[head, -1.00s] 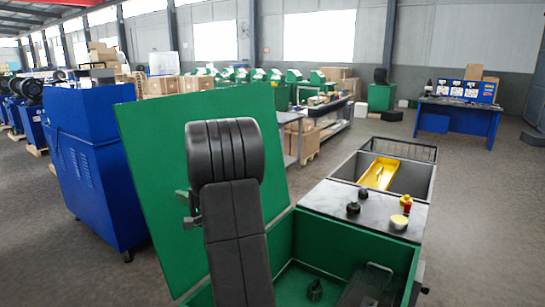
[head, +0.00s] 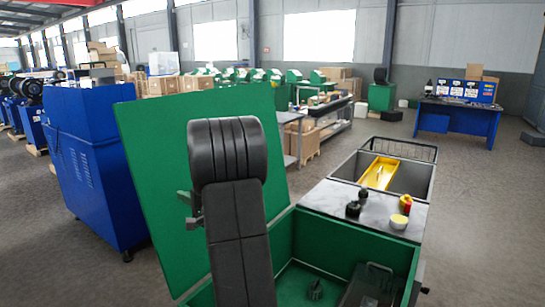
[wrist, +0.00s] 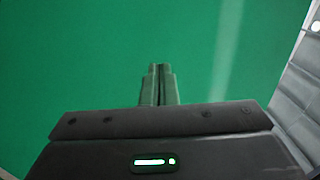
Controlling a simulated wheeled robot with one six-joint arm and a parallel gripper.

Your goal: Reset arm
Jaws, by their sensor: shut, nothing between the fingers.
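My gripper (wrist: 160,68) is shut and empty in the wrist view, its two fingers together in front of a plain green surface. In the head view my arm stands folded upright in front of the green panel (head: 150,180). A small part of my gripper (head: 184,196) shows at the left edge of the arm, in front of that panel. The rest of the gripper is hidden behind the arm.
The open green bin (head: 300,255) holds a small black part (head: 315,289) and a dark tray. A yellow tray (head: 379,173) lies behind. A blue machine (head: 85,150) stands left.

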